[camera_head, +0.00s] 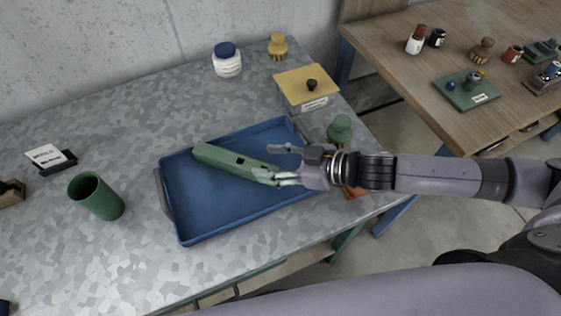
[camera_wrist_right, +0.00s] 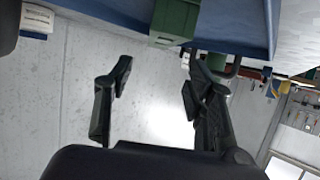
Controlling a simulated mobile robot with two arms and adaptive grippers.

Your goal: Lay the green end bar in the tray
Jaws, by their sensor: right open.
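The green end bar (camera_head: 232,161) lies in the blue tray (camera_head: 204,214), slanting from the tray's back left side toward the middle. Its far left end is close to the back rim; I cannot tell whether it touches it. My right gripper (camera_head: 277,164) is open at the bar's right end, one finger overlapping that end in the head view. In the right wrist view the bar's end (camera_wrist_right: 174,22) shows past the spread fingers (camera_wrist_right: 150,88), not between them, with the blue tray (camera_wrist_right: 235,25) beside it. My left gripper is not in view.
A green cup (camera_head: 97,196) and a small card stand (camera_head: 50,158) are left of the tray. A white jar (camera_head: 227,61), a yellow box (camera_head: 306,88) and a green knobbed piece (camera_head: 340,129) stand behind and right. The tabletop in front of the tray is clear.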

